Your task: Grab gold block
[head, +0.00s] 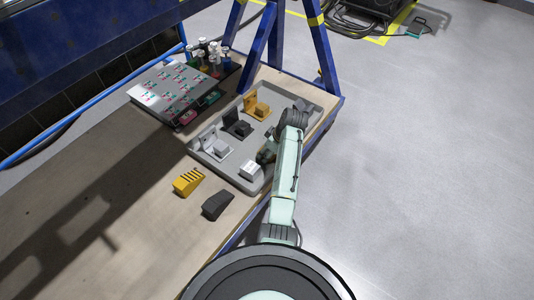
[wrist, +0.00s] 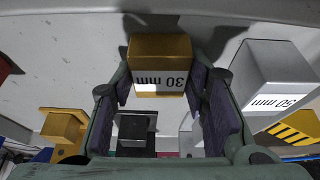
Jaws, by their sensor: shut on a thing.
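The gold block (wrist: 160,58), marked "30 mm", sits between the two fingers of my gripper (wrist: 159,82) in the wrist view. The fingers are closed on its sides. In the head view my gripper (head: 266,155) is low over the right part of the grey tray (head: 228,178), and my arm hides the gold block there. A silver block (wrist: 272,82), marked "50", stands to the right of the gripper in the wrist view; it also shows in the head view (head: 251,169). I cannot tell whether the gold block touches the tray.
The tray also holds a gold fixture (head: 258,108), a black fixture (head: 240,127) and a silver fixture (head: 215,146). A yellow striped wedge (head: 188,182) and a dark wedge (head: 217,205) lie in front. A grey rack (head: 172,90) stands behind left. The bench's left front is clear.

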